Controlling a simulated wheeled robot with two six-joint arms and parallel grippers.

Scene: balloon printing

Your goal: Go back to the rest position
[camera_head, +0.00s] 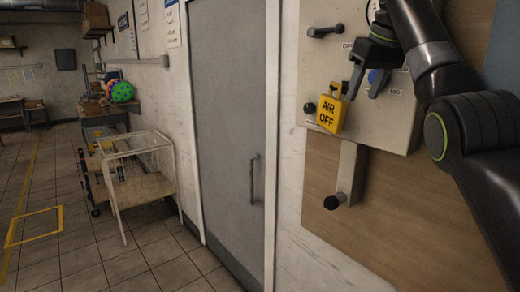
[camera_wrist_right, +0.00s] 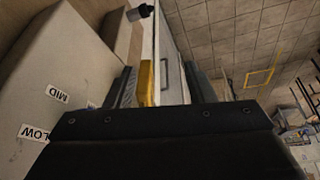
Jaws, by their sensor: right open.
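My right gripper (camera_head: 366,84) is in front of the grey control panel (camera_head: 385,125), at its upper right, with its fingers pointing down. It is open. A yellow tag (camera_head: 330,114) reading "AIR OFF" hangs on the panel just left of and below the fingertips. In the right wrist view the yellow tag (camera_wrist_right: 146,82) shows in the space between the two fingers (camera_wrist_right: 163,86), beyond the dark gripper body. I cannot tell whether a finger touches it. My left gripper is not in view.
A grey door (camera_head: 228,110) with a handle is to the left. A white wire cart (camera_head: 140,160) stands on the tiled floor, which is open further left.

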